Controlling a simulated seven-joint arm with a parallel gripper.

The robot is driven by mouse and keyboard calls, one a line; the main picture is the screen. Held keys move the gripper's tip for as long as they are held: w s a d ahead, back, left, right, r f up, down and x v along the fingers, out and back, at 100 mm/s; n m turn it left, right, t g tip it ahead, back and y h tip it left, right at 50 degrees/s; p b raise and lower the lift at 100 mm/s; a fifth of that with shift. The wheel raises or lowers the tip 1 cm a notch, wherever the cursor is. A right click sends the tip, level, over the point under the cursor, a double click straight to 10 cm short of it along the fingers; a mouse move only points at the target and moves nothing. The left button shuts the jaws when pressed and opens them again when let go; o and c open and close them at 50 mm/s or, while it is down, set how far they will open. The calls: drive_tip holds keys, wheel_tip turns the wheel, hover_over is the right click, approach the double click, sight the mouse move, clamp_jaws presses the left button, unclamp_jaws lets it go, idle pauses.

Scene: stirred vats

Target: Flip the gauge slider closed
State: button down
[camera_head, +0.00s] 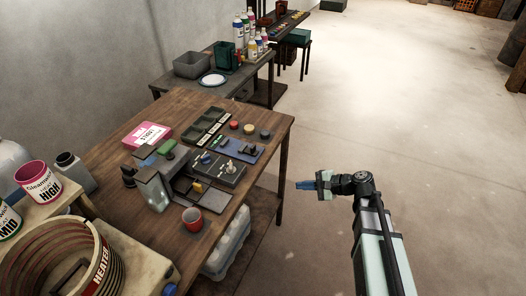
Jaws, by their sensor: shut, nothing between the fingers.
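My gripper (305,185) is shut and empty, held in the air to the right of the wooden table, over the floor and apart from everything. I cannot pick out the gauge slider for certain. A dark grey box (232,178) with small light knobs or levers sits near the table's right edge. A blue panel (246,154) with small dark parts lies just behind it. A grey machine (153,188) stands to the left, with a dark plate (212,199) and a small yellow piece (197,187) at its right. These parts are too small to tell any slider's position.
A heater vat (60,268) stands at front left. A grey table with bottles is behind. Open floor surrounds my arm.

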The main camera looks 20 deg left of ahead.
sight(255, 148)
wheel_tip(255, 148, up, 9)
drive_tip(key=w+a+m+y, duration=0.1)
drive_tip(key=m+y, duration=0.4)
drive_tip(key=m, duration=0.6)
drive_tip(key=shift+w+a+f+m, duration=0.15)
drive_tip(key=shift+a+m, duration=0.15)
drive_tip(key=shift+a, duration=0.35)
drive_tip(key=a, duration=1.4)
drive_tip(key=shift+a, duration=1.9)
